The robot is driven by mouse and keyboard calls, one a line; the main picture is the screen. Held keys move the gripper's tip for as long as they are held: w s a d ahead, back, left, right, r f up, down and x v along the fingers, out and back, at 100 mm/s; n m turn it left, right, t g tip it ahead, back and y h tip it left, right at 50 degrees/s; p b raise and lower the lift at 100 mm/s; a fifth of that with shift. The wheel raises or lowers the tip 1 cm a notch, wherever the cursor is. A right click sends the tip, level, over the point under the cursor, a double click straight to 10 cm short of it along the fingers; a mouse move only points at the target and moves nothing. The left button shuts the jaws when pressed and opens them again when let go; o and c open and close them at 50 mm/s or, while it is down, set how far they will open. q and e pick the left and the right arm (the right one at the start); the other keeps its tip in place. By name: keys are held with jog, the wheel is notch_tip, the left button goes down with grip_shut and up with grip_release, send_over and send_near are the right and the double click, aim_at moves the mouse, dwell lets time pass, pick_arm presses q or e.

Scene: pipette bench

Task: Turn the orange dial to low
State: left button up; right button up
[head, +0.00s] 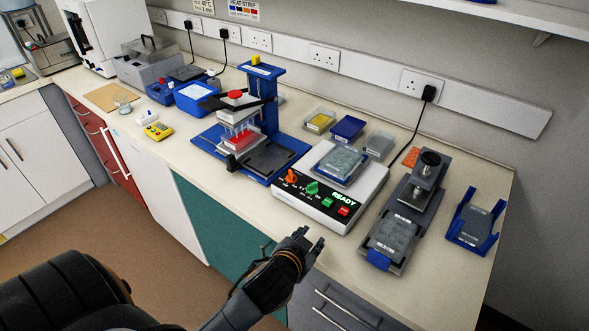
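The orange dial (291,177) sits at the left end of the dark front panel of a white device (368,192). A green dial (312,188) is to its right, and the panel also has a green button (327,202), a red button (344,211) and a lit "READY" display (344,200). The dial markings are too small to read. My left gripper (311,237) is in front of the bench edge, nearer to me than the panel and apart from the dial. Its fingertips are apart, with nothing between them. My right gripper is not in view.
A grey plate lies on top of the device. A blue press stand (264,100) is to the left, and a grey sealer-like unit (412,205) and a blue holder (474,221) are to the right. Several small trays stand behind. The bench strip before the panel is clear.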

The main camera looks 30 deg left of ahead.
pick_arm(q)
jog(key=w+d+r+m+t+h, duration=0.4)
jog(key=w+d+r+t, duration=0.1)
jog(key=r, duration=0.5)
jog(key=w+d+r+m+t+h, duration=0.3)
jog(key=w+d+r+m+t, duration=0.15)
jog(key=r, duration=0.55)
jog(key=s+d+r+m+g+h, duration=0.2)
jog(key=d+r+m+g+h, duration=0.2)
jog(key=d+m+g+h, duration=0.75)
jog(key=m+g+y, duration=0.3)
jog(key=g+y, duration=0.4)
jog(key=y, duration=1.4)
send_near(291, 171)
jog(key=shift+h, duration=0.25)
jog(key=p+x, duration=0.4)
jog(key=x, duration=0.3)
jog(key=shift+s+a+p, duration=0.1)
jog(key=shift+a+p, duration=0.1)
jog(key=shift+p, duration=0.15)
jog(key=shift+x, duration=0.8)
grip_shut()
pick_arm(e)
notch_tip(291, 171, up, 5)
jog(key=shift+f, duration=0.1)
